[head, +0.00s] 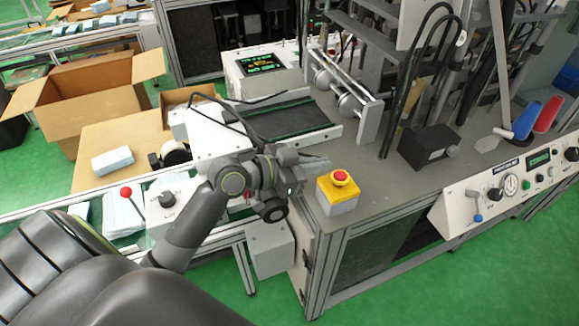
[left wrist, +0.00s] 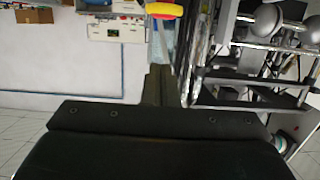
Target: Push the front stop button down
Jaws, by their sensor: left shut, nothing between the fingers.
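The front stop button (head: 341,178) is a red mushroom cap on a yellow box (head: 338,198) with a pale base. It stands on the front left corner of the grey machine table in the head view. My left gripper (head: 318,163) points right, its fingertips just left of and a little above the cap in the picture. A small gap shows between them. In the left wrist view its fingers (left wrist: 158,85) are together and empty. A red and yellow thing (left wrist: 165,9) is cut off at that view's top edge; I cannot tell whether it is the button. My right gripper is out of view.
A black box (head: 428,147) and a sloped control panel (head: 510,185) are to the right on the grey table (head: 375,190). Rollers (head: 348,100) and a conveyor (head: 285,118) lie behind.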

